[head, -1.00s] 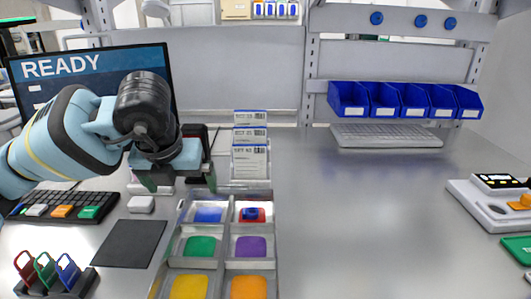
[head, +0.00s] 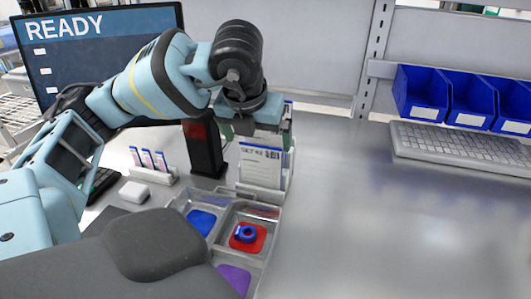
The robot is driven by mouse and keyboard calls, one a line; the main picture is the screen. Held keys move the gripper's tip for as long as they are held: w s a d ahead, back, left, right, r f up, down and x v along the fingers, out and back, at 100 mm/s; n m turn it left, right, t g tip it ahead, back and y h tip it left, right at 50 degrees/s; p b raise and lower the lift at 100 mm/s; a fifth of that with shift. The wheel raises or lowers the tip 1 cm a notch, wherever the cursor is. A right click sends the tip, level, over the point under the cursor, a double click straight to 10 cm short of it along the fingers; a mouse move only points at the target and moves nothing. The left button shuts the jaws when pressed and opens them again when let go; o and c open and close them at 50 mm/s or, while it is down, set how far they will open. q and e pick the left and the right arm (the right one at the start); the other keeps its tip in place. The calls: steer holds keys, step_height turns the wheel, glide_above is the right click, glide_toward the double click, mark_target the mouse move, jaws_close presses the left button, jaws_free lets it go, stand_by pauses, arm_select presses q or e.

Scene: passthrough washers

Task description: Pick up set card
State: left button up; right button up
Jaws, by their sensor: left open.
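The front set card (head: 261,167) is white with a blue top edge and printed text. It stands upright in a pale holder (head: 268,196) behind the tray. Only edges of the cards behind it show, as my gripper covers their tops. My left gripper (head: 262,140) is open over the top of the cards, with a finger toward each side. I cannot tell whether the fingers touch a card. My right gripper is not in view.
A compartment tray (head: 222,215) stands in front, with a blue ring (head: 246,233) on a red pad. A black reader (head: 205,147) stands close left of the cards. Blue bins (head: 421,92) and a keyboard (head: 460,146) are right. The bench between is clear.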

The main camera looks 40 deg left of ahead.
mark_target(260, 146)
arm_select(q)
steer(key=shift+x, duration=1.25)
steer(key=shift+w+a+x, duration=0.15)
steer(key=shift+x, duration=1.15)
steer(key=shift+w+a+x, duration=0.15)
steer(key=shift+x, duration=1.15)
steer(key=shift+r, duration=0.15)
steer(key=c, duration=0.6)
